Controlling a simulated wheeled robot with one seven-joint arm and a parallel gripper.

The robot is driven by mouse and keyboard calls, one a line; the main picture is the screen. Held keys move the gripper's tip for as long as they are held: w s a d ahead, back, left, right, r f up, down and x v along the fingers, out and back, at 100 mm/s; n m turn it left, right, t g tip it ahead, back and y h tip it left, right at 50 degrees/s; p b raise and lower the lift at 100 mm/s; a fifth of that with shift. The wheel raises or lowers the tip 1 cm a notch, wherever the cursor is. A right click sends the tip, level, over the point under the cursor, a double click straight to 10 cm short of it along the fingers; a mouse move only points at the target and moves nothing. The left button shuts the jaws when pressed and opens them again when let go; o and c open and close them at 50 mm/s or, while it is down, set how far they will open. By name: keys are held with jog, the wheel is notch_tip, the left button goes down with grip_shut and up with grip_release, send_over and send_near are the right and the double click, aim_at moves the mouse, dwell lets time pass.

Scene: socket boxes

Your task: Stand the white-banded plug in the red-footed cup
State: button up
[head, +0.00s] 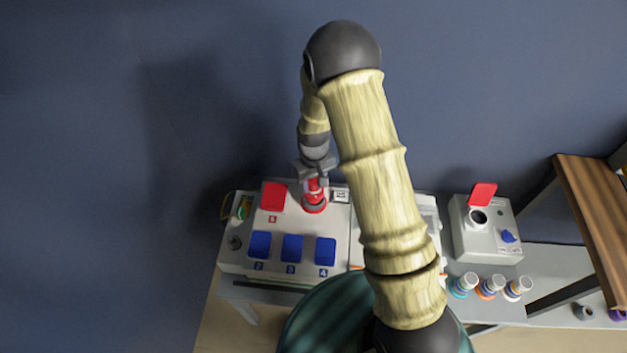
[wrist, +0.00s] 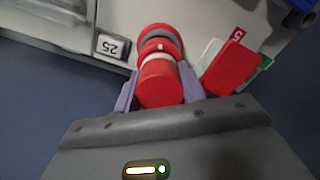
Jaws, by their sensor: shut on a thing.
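A red plug with a white band (wrist: 160,68) is between the two pale fingers of my gripper (wrist: 158,90) in the wrist view. The fingers are shut on its sides. In the head view my gripper (head: 315,172) points down over the back right of a pale socket box (head: 320,225), with the red plug (head: 314,192) under it. The plug's far end meets a red and grey round part at the box top; I cannot tell how deep it sits. Small cups (head: 490,288) stand at the right; their foot colours are hard to tell, one looks orange-red.
The socket box has a red lid (head: 274,196) at the left and blue lids (head: 292,247) along the front. A label reading 25 (wrist: 111,47) lies beside the plug. A second box (head: 486,238) with a raised red lid stands right. A wooden shelf (head: 590,205) is far right.

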jog(key=shift+f, duration=0.35)
jog(key=shift+f+b, duration=0.5)
jog(key=shift+f, duration=0.05)
jog(key=o, duration=1.1)
jog(key=shift+o, duration=0.2)
jog(key=shift+r, duration=0.2)
notch_tip(320, 180, up, 17)
jog(key=shift+r, duration=0.1)
